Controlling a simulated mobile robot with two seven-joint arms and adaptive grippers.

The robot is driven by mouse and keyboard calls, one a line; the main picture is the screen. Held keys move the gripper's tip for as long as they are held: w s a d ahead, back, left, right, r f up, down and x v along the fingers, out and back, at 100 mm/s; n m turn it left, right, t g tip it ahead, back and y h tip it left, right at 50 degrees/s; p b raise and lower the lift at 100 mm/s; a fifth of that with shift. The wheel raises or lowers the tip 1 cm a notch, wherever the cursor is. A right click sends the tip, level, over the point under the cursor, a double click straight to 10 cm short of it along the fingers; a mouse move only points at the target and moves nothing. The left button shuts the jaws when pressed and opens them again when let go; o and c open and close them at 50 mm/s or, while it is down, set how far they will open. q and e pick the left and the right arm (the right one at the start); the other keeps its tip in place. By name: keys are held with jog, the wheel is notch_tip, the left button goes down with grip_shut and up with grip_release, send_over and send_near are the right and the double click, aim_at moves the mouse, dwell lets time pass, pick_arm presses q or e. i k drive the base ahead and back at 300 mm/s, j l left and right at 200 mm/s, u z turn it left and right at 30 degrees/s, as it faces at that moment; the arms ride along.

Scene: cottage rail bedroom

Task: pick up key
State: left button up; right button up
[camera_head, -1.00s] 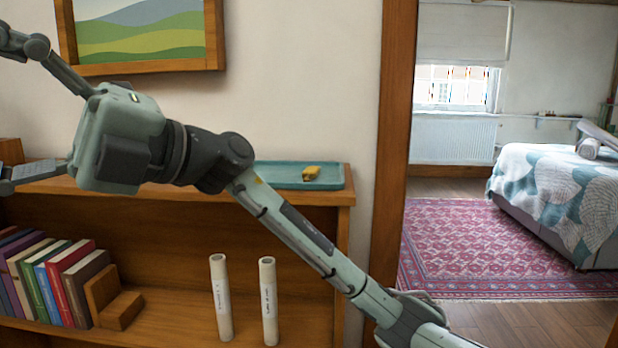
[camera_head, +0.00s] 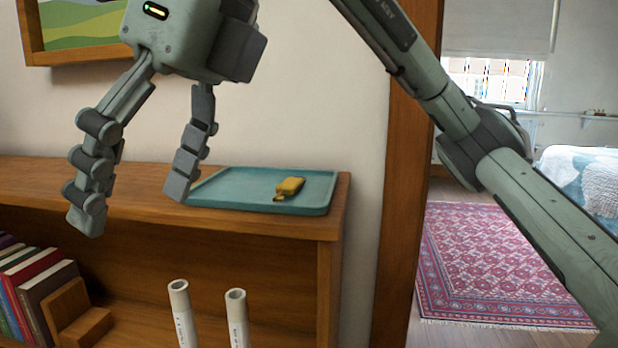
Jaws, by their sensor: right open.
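The key (camera_head: 289,187), a small yellow piece with a darker end, lies on the teal tray (camera_head: 228,203) on top of the wooden shelf. My right gripper (camera_head: 132,210) is open and empty, with its fingers pointing down. It is to the left of the key, with its right-hand fingertip close to the tray's left edge. I cannot tell whether that fingertip touches the tray. My left gripper is not in view.
The wooden shelf (camera_head: 60,180) has clear top surface left of the tray. Below are books (camera_head: 40,275), a wooden bookend (camera_head: 72,310) and two white rolls (camera_head: 183,312). A wooden door post (camera_head: 405,200) stands right of the shelf. A patterned rug (camera_head: 495,265) lies beyond.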

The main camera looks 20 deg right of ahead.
aim_at(291, 185)
jog(key=i+l, duration=0.15)
jog(key=l, duration=0.2)
jog(key=i+l, duration=0.15)
jog(key=l, duration=0.2)
jog(key=i+l, duration=0.15)
jog(key=l, duration=0.25)
